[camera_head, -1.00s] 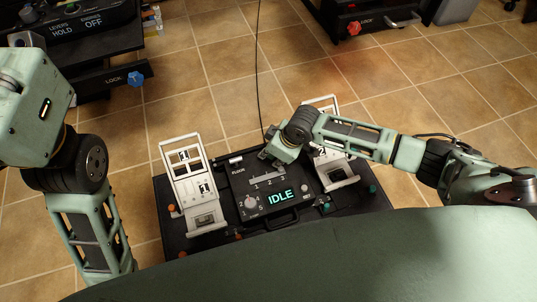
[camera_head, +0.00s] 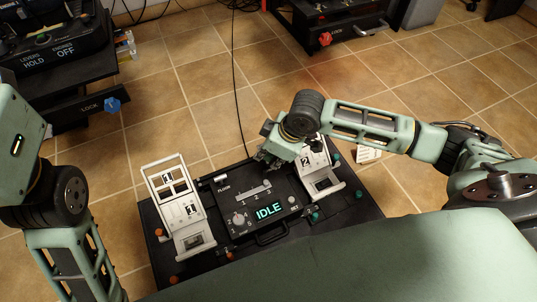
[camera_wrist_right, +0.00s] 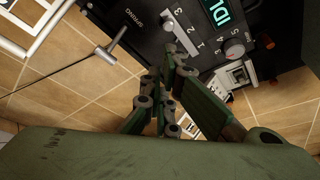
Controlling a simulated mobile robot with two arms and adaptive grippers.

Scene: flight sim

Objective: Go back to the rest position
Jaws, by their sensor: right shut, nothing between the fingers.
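My right gripper (camera_head: 268,160) is above the far edge of a black control panel (camera_head: 252,236), near its right white frame. In the right wrist view the fingers of my right gripper (camera_wrist_right: 172,62) are together with nothing between them, near the panel's numbered slider. The panel has a lit display reading IDLE (camera_head: 268,212), a round knob (camera_head: 239,219) and a slider (camera_head: 253,193). My left arm (camera_head: 65,215) stands at the left of the head view, and its gripper is out of view.
White frames labelled 1 (camera_head: 180,207) and 2 (camera_head: 318,168) stand on either side of the panel. A black cable (camera_head: 237,100) runs across the tiled floor. Black units with a blue knob (camera_head: 112,105) and a red knob (camera_head: 325,39) stand farther off. Floor between is clear.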

